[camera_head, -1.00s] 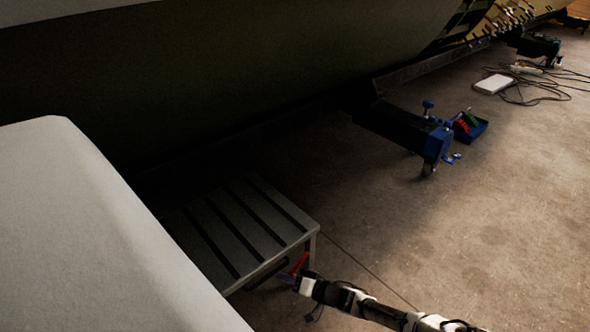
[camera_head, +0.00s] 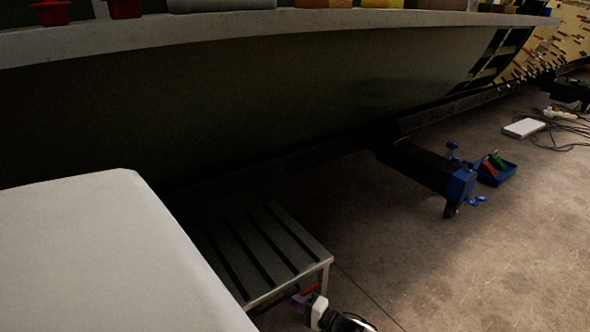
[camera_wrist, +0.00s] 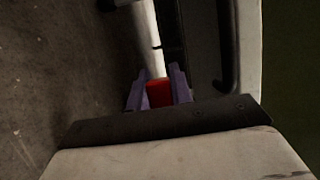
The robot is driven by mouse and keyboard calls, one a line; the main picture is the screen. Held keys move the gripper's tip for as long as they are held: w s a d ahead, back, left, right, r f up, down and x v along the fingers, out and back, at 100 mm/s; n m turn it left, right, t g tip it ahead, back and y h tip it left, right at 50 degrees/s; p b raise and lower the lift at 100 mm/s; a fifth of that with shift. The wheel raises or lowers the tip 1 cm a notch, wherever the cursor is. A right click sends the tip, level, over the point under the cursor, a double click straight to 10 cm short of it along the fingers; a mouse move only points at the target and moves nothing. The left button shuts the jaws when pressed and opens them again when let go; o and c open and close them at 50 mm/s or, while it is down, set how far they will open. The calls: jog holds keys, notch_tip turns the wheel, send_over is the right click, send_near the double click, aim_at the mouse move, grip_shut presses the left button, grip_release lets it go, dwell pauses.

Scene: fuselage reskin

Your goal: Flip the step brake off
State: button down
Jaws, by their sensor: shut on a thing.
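The grey step (camera_head: 270,247) with dark tread strips stands on the floor beside the large white body at left. The red brake lever (camera_head: 312,290) shows low at the step's near right side. My gripper (camera_head: 301,298) is at this lever, low by the step's near leg. In the wrist view, the two purple fingers of my gripper (camera_wrist: 158,90) are shut on the red brake lever (camera_wrist: 159,94), one on each side. The lever's far end and its pivot are hidden.
A blue-ended jack stand (camera_head: 455,185) and a blue tray (camera_head: 497,172) with red and green items are farther right. A white box (camera_head: 523,128) and cables lie beyond. The fuselage side (camera_head: 250,100) overhangs behind the step.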

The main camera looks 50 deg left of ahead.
jog(key=shift+r, duration=0.2)
dwell(0.4)
jog(key=c, duration=1.2)
grip_release()
jog(key=shift+c, duration=0.2)
jog(key=p+v, duration=0.3)
jog(key=v, duration=1)
jog(key=shift+d, duration=0.35)
jog(key=shift+w, duration=0.2)
